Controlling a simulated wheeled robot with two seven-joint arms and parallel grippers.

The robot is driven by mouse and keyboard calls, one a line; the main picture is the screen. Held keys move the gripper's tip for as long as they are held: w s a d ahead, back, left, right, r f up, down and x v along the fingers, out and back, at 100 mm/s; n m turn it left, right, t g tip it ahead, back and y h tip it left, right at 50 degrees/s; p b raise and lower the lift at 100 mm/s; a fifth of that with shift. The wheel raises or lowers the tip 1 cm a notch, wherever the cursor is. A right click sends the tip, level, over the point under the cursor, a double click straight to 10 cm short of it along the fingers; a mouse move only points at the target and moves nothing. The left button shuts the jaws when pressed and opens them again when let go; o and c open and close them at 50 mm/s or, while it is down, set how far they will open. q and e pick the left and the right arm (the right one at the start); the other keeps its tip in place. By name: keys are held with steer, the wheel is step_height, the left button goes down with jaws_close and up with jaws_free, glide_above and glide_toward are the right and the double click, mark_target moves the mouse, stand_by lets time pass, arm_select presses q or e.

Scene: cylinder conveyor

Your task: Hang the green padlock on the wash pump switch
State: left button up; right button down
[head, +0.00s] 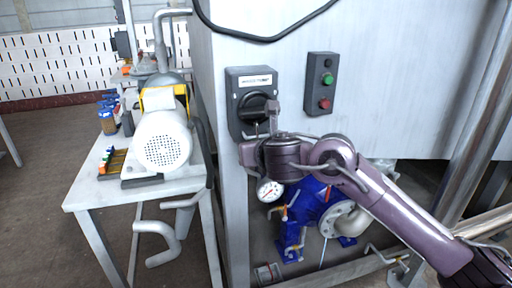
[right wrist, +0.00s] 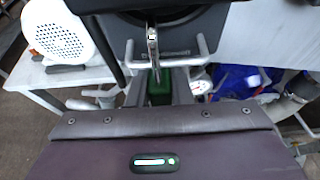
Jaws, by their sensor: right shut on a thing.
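The switch is a dark grey box (head: 240,125) with a label and a black rotary knob (head: 252,103) on the grey cabinet front in the head view. Its dark face (right wrist: 180,45) fills the top of the right wrist view. My right gripper (head: 270,132) is at the lower part of the switch, in front of it. It is shut on the green padlock (right wrist: 159,92), whose body shows between the fingers in the right wrist view. The metal shackle (right wrist: 152,45) points up towards the switch. Whether it passes through the switch is unclear. The left gripper is not in view.
A button box (head: 320,84) with green and red buttons is right of the switch. A white motor (head: 163,138) stands on a table (head: 85,195) at the left. A blue pump (head: 305,210) and gauge (head: 269,190) are below my right arm.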

steer(key=shift+f, duration=0.1)
steer(key=shift+f+b, duration=1.25)
steer(key=c, duration=1.2)
jaws_free()
steer(key=shift+c, duration=0.2)
